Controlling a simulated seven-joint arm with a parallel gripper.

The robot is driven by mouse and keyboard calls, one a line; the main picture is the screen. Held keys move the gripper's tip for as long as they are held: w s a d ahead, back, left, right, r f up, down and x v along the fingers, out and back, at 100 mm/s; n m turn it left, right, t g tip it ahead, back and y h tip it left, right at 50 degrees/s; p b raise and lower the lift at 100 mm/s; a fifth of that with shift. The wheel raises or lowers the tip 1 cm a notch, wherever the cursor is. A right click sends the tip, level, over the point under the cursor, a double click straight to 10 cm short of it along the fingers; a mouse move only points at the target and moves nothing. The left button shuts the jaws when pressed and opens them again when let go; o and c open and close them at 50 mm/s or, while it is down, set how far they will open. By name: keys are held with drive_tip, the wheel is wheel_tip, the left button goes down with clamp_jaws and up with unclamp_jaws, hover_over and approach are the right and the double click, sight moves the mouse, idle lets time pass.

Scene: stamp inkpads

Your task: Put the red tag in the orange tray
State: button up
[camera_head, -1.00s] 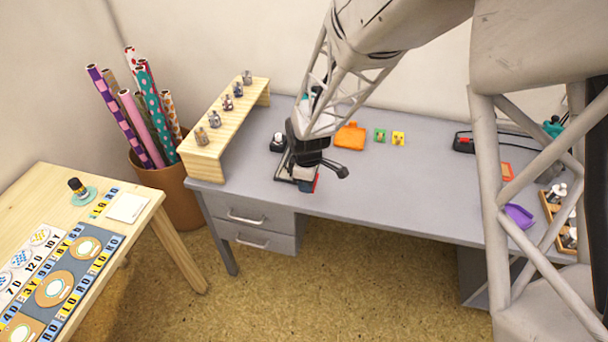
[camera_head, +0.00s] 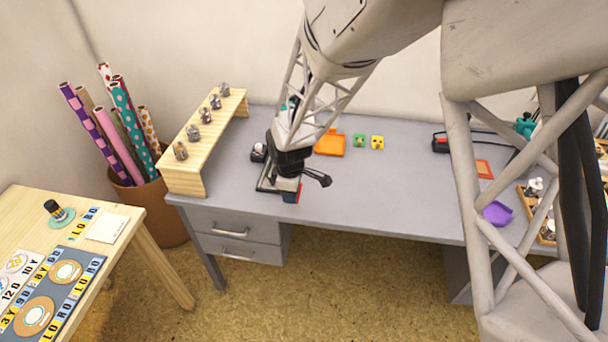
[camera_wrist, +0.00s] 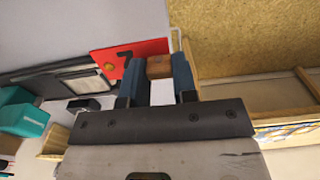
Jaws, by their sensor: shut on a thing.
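The red tag (camera_wrist: 128,52), marked with a dark 7 and a brass-coloured dot, shows beside my fingers in the wrist view. A brown block (camera_wrist: 158,67) sits between the two blue fingers and appears to be part of the tag; the left finger hides some of the join. My gripper (camera_wrist: 158,82) is shut on this block. In the head view my gripper (camera_head: 287,190) is low at the desk's front edge, with a bit of red beside it. The orange tray (camera_head: 330,143) lies farther back on the desk, right of my wrist, and looks empty.
Green (camera_head: 359,141) and yellow (camera_head: 377,142) blocks stand right of the tray. A wooden shelf (camera_head: 190,160) with several stamps is at the desk's left end. A purple tray (camera_head: 497,212) lies to the right. The desk's middle (camera_head: 400,185) is clear.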

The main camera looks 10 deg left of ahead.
drive_tip(key=w+d, duration=0.3)
drive_tip(key=w, duration=0.2)
drive_tip(key=w+d+f, duration=0.1)
drive_tip(key=w+d, duration=0.2)
drive_tip(key=w, duration=0.3)
drive_tip(key=w+d, duration=0.4)
drive_tip(key=w, duration=0.1)
drive_tip(key=shift+w+f, duration=0.2)
drive_tip(key=shift+w, duration=0.15)
hover_over(322, 149)
drive_tip(key=shift+w+d+f, duration=0.1)
drive_tip(key=shift+f, duration=0.65)
drive_tip(key=shift+f, duration=0.1)
drive_tip(key=shift+f, duration=1.65)
drive_tip(key=shift+f, duration=0.15)
drive_tip(key=o, duration=0.7)
drive_tip(key=shift+o, duration=0.2)
